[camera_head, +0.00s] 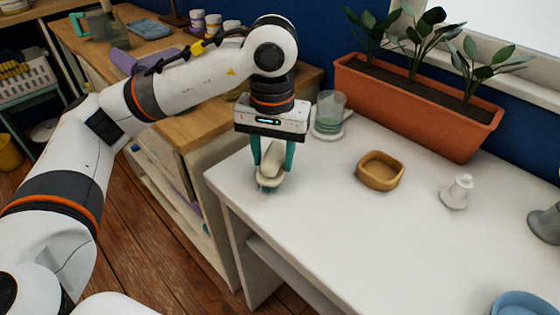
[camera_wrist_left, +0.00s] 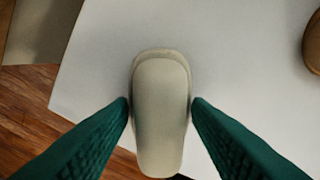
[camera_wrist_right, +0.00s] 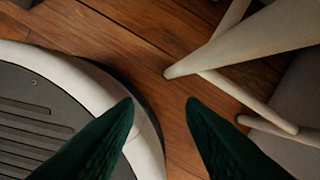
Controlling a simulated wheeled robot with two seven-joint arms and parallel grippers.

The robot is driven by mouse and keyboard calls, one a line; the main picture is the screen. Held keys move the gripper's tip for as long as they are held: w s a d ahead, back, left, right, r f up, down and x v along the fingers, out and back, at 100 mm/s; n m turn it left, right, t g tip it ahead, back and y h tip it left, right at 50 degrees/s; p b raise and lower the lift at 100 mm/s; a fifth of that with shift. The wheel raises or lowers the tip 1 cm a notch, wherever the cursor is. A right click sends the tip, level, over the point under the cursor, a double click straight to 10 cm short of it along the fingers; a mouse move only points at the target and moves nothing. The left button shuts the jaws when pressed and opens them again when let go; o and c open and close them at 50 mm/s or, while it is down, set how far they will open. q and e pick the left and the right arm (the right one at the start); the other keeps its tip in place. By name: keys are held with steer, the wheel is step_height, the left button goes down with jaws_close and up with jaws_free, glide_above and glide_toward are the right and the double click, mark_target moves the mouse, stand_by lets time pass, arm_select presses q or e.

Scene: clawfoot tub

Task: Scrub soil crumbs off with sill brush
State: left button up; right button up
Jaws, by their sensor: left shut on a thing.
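My left gripper (camera_head: 273,164) is shut on the cream sill brush (camera_head: 268,181), its green fingers on either side of the handle. The brush is at the left end of the white table (camera_head: 320,215), close to the edge; I cannot tell if its bristles touch the top. In the left wrist view the brush (camera_wrist_left: 160,115) shows as a pale rounded handle between both fingers, its underside hidden. My right gripper (camera_wrist_right: 160,103) is open and empty over the wooden floor in the right wrist view. I cannot make out any soil crumbs.
A terracotta planter (camera_head: 410,105) with several plants stands along the back. A greenish cup (camera_head: 329,113), a tan square dish (camera_head: 380,171) and a small white object (camera_head: 457,192) stand on the table. A blue bowl (camera_head: 524,304) is at front right. The table's front middle is clear.

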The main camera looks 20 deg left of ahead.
arm_select(q)
steer(key=shift+w+a, duration=0.2)
steer(key=shift+a, duration=0.3)
arm_select(e)
steer(key=shift+w+r, duration=0.4)
steer(key=shift+r, duration=0.05)
arm_select(q)
steer(key=shift+f+b, duration=0.25)
steer(key=shift+b, duration=0.15)
arm_select(e)
steer(key=shift+w+a+r, duration=0.15)
steer(key=shift+r, duration=0.45)
stand_by(1.4)
arm_select(q)
steer(key=shift+d, duration=0.15)
steer(key=shift+s+d, duration=0.3)
steer(key=shift+d, duration=0.35)
steer(key=shift+s+d, duration=0.25)
steer(key=shift+d, duration=0.4)
steer(key=shift+s+d, duration=0.3)
steer(key=shift+d, duration=0.35)
arm_select(e)
steer(key=shift+r, duration=0.3)
